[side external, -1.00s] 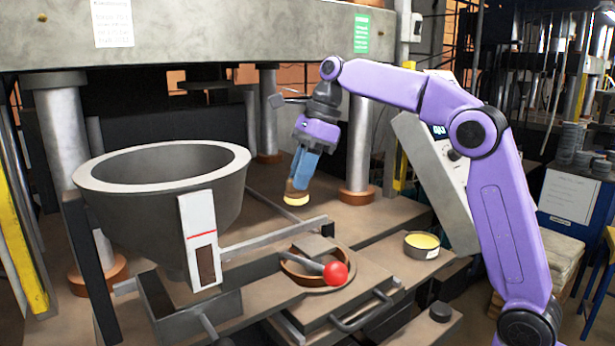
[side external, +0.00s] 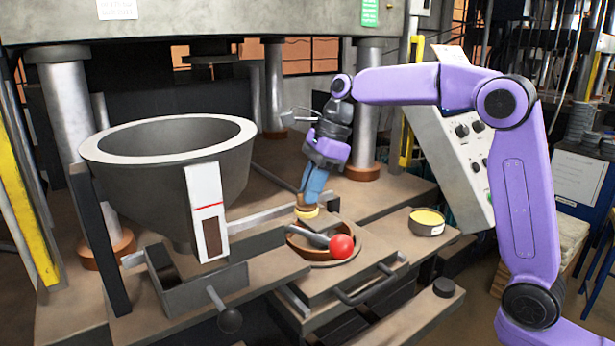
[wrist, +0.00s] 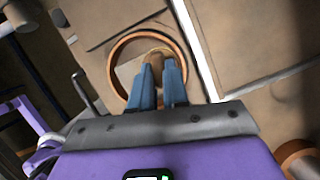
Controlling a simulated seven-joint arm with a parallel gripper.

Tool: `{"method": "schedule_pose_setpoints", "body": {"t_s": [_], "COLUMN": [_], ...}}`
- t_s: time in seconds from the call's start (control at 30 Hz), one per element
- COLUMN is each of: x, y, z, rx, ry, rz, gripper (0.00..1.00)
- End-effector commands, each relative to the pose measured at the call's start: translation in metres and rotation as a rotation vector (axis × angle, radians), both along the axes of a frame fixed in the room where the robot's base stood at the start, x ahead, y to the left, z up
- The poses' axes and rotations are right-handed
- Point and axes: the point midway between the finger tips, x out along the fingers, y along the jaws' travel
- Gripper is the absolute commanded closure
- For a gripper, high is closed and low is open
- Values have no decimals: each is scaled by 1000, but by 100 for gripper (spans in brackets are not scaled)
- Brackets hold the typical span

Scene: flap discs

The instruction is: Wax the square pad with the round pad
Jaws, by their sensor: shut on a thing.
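My gripper (side external: 310,190) has blue fingers and is shut on the round pad (side external: 306,212), which has a brown top and a yellow underside. The pad is at the back edge of a round brown-rimmed dish (side external: 345,258); I cannot tell if it touches anything below. In the wrist view my gripper (wrist: 158,78) and the round pad's brown top are over the dish (wrist: 117,48). A flat grey-brown piece in the dish, seemingly the square pad (wrist: 127,72), is partly hidden by the fingers and round pad. A tin of yellow wax (side external: 428,217) stands at the right.
A lever with a red ball (side external: 341,246) crosses the dish's front. A large grey bowl (side external: 165,175) stands at the left, with a red-and-white label plate (side external: 206,210). A steel column (side external: 367,110) rises behind my gripper. The board between dish and tin is clear.

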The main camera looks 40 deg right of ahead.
Motion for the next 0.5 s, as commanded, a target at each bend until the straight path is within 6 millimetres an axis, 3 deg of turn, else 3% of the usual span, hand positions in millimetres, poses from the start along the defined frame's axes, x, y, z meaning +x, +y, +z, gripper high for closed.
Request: {"method": "schedule_pose_setpoints", "body": {"t_s": [0.5], "x": [-46], "y": [0], "z": [-1], "rx": [-2], "ry": [5], "rz": [0], "gripper": [100]}}
